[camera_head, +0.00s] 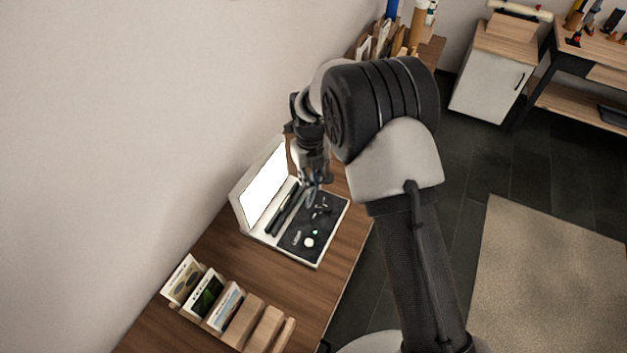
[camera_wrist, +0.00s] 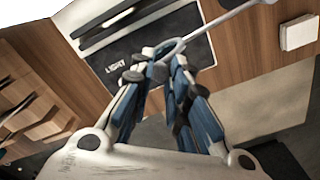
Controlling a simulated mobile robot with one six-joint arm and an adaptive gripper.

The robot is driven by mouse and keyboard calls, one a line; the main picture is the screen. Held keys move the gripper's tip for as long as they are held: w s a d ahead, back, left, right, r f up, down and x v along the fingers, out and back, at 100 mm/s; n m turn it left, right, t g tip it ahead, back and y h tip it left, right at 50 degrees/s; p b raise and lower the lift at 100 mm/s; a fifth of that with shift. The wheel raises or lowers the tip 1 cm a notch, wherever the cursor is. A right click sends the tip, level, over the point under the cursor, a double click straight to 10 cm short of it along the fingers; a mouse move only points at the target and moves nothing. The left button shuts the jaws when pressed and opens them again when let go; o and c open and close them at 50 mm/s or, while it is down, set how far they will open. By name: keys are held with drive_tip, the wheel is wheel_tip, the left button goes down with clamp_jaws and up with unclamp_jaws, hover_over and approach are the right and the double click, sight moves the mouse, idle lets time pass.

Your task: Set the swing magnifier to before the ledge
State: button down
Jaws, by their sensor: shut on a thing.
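The swing magnifier shows in the wrist view as a pale grey ring (camera_wrist: 181,50) with a thin arm (camera_wrist: 225,20) running to the upper right. My gripper (camera_wrist: 160,72) is shut on the ring's near side, its blue-grey fingers meeting there. In the head view, my gripper (camera_head: 314,180) hangs over the white light stand (camera_head: 241,212), above its black mat. The ring (camera_head: 311,197) shows small just under the fingers. The magnifier's mount is hidden behind my arm or out of view. I cannot tell which edge is the ledge.
Dark bars (camera_head: 285,210) and small parts lie in the stand beside its bright panel (camera_head: 264,187). A card rack (camera_head: 246,320) stands nearer on the wooden table (camera_head: 336,277). Another rack (camera_head: 372,42) stands behind. A white block (camera_wrist: 298,33) sits at right in the wrist view.

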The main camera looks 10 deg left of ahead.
drive_tip(key=c, duration=1.5)
unclamp_jaws()
drive_tip(key=shift+r, duration=0.1)
wheel_tip(320, 180, up, 12)
drive_tip(key=shift+f, duration=0.1)
drive_tip(key=shift+c, duration=0.3)
